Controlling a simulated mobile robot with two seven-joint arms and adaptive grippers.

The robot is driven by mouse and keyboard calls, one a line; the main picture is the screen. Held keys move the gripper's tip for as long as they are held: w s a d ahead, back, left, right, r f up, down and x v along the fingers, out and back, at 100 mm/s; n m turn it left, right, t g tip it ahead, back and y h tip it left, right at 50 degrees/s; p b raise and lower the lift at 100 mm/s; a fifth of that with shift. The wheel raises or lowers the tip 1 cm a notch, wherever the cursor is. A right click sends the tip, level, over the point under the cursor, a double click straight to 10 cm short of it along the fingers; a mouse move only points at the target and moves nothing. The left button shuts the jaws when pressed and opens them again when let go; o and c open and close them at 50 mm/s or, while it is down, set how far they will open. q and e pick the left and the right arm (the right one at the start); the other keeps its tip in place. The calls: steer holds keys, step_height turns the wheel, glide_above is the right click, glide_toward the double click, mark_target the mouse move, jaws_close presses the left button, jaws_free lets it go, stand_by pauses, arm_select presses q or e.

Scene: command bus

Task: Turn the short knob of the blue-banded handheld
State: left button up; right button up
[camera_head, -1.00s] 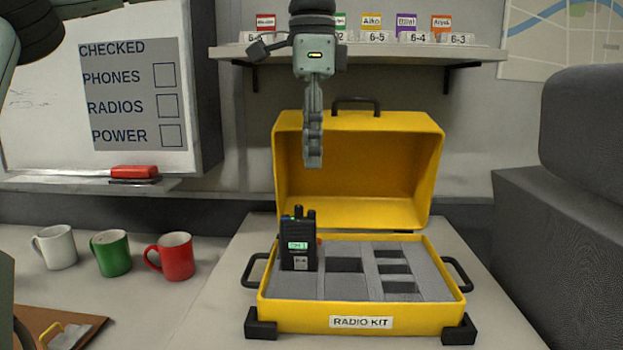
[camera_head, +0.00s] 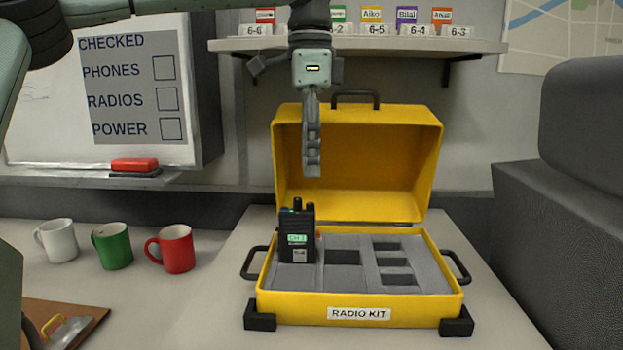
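A black handheld radio (camera_head: 297,236) stands upright in the left part of the yellow radio kit case's grey foam. It has a lit green screen, two short stubs on top and a small blue spot at its top left. My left gripper (camera_head: 312,172) hangs fingers down above the radio, in front of the case's open lid, clear of the radio. Its fingers are seen edge-on, so their gap does not show, and I see nothing held in it. My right gripper is not in view.
The yellow case (camera_head: 295,308) has a raised lid (camera_head: 400,190) behind the radio and several empty foam slots. White (camera_head: 58,241), green (camera_head: 112,246) and red (camera_head: 176,249) mugs stand to the left. A shelf (camera_head: 400,48) with labels is above.

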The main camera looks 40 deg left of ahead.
mark_target(310, 207)
arm_select(q)
step_height(310, 207, down, 6)
steer(key=shift+f, duration=0.1)
steer(key=shift+c, duration=0.6)
jaws_close()
